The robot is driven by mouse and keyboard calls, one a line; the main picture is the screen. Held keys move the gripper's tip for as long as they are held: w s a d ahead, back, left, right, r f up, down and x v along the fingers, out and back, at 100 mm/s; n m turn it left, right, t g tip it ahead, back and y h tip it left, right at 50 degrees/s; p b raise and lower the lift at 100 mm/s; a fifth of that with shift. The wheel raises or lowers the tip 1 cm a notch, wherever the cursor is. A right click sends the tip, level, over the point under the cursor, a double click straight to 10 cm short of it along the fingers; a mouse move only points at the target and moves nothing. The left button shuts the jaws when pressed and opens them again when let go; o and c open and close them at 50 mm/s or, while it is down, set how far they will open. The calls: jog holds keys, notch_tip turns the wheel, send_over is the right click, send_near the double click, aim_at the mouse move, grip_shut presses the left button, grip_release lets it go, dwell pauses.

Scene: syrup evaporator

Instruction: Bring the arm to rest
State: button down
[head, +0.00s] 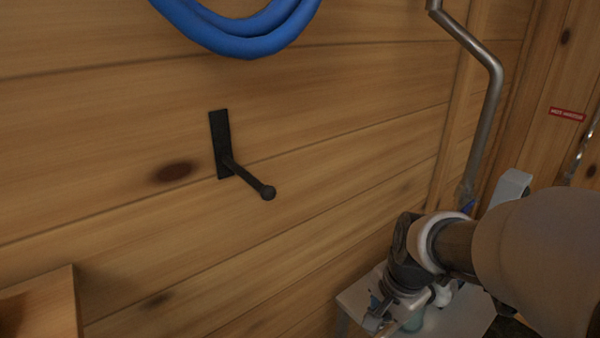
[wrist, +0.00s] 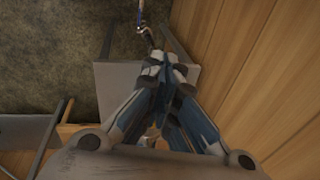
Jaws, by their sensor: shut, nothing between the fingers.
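My arm reaches in from the right edge of the head view, bent at a dark joint with a pale ring. My gripper (head: 378,318) hangs at its end, low in the picture and partly cut off by the bottom edge. In the wrist view my gripper (wrist: 165,62) points down with its fingertips together and nothing between them. It is over a grey stand top (wrist: 188,84); I cannot tell the height of the gap. The same grey top (head: 455,318) shows behind the arm in the head view.
A black wall peg (head: 246,178) sticks out of the plank wall, left of my arm. A blue hose coil (head: 235,35) hangs above it. A metal pipe (head: 490,105) runs down the wall at right. A wooden box edge (head: 45,305) is at lower left. Dark floor (wrist: 55,55) lies beside the stand.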

jog(key=s+r+n+t, duration=0.1)
jog(key=s+r+n, duration=0.3)
jog(key=s, duration=0.4)
jog(key=s+a+r+n+t, duration=0.1)
jog(key=s+r+n, duration=0.3)
jog(key=s+n, duration=0.3)
jog(key=shift+s+r+h, duration=0.3)
jog(key=shift+s+r, duration=0.1)
